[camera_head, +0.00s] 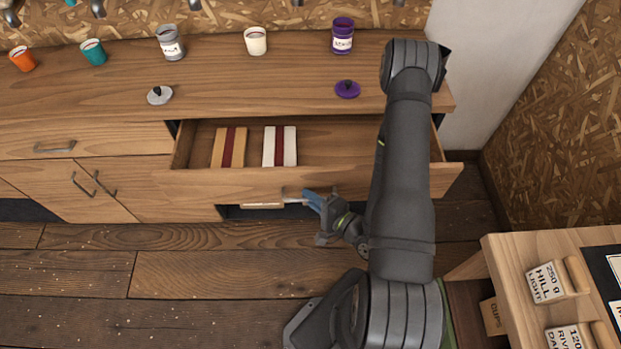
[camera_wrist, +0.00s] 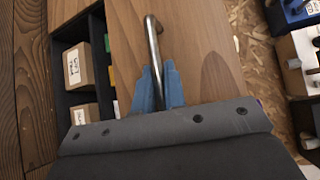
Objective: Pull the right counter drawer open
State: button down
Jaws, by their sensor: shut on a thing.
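The right counter drawer (camera_head: 220,182) stands pulled out from the wooden counter. Inside it lie a tan block with a dark red stripe (camera_head: 229,147) and a white block with a dark red stripe (camera_head: 280,146). My gripper (camera_head: 308,197) is at the drawer's front, low in the head view. In the wrist view the blue fingers of my gripper (camera_wrist: 158,88) are shut on the metal drawer handle (camera_wrist: 152,45), one finger on each side of the bar. My arm hides the drawer's right part in the head view.
On the counter top (camera_head: 210,85) stand several jars, a grey lid (camera_head: 160,95) and a purple lid (camera_head: 347,89). A left drawer (camera_head: 85,139) is shut. A wooden table with labelled boxes (camera_head: 553,281) is at the lower right. Floor in front is clear at left.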

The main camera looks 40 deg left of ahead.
jog(key=shift+s+d, duration=1.15)
jog(key=shift+d, duration=0.05)
jog(key=c, duration=1.5)
grip_release()
jog(key=shift+d, duration=0.1)
jog(key=d+r, duration=0.4)
jog(key=r, duration=0.3)
jog(key=shift+d+r, duration=0.35)
jog(key=shift+r, duration=0.05)
